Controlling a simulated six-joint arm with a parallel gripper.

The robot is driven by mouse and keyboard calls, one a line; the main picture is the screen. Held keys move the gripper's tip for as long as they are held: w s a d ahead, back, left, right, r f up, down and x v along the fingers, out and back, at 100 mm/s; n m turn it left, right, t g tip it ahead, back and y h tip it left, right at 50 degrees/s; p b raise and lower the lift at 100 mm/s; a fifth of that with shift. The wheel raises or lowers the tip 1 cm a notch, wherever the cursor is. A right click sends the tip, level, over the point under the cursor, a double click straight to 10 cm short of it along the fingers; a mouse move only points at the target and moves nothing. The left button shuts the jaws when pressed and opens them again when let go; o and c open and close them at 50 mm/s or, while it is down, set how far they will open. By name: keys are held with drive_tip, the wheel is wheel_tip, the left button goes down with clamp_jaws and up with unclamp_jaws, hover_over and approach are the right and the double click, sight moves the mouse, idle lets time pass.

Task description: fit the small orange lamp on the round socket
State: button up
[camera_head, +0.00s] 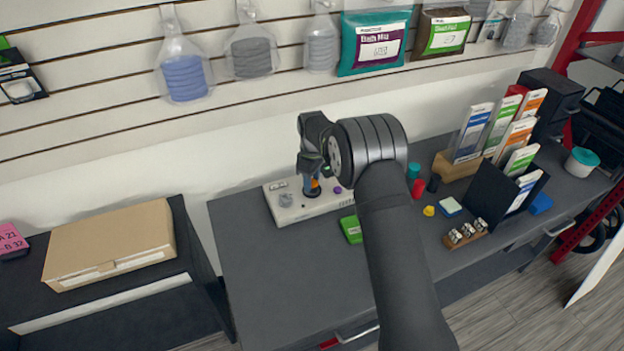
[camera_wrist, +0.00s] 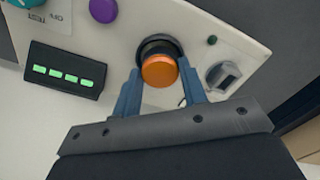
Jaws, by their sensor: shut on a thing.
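The small orange lamp (camera_wrist: 160,71) has a rounded top and sits between the two blue fingers of my gripper (camera_wrist: 160,80). The lamp lines up over the dark round socket (camera_wrist: 158,43) on the white panel (camera_wrist: 190,25). The lamp hides the near part of the socket, so I cannot tell whether it touches or is seated. In the head view the lamp (camera_head: 316,184) is a small orange patch beside the blue fingers, low over the panel (camera_head: 297,209).
A purple knob (camera_wrist: 103,9), a green-lit display (camera_wrist: 65,70) and a grey switch (camera_wrist: 222,76) surround the socket. A green block (camera_head: 351,229) lies before the panel. Card holders (camera_head: 507,189) stand right. The counter's front left (camera_head: 265,285) is clear.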

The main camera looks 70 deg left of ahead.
drive_tip(key=shift+f, duration=0.5)
drive_tip(key=o, duration=1.4)
drive_tip(key=shift+o, duration=0.2)
drive_tip(key=shift+r, duration=3)
drive_tip(key=shift+f, duration=3.05)
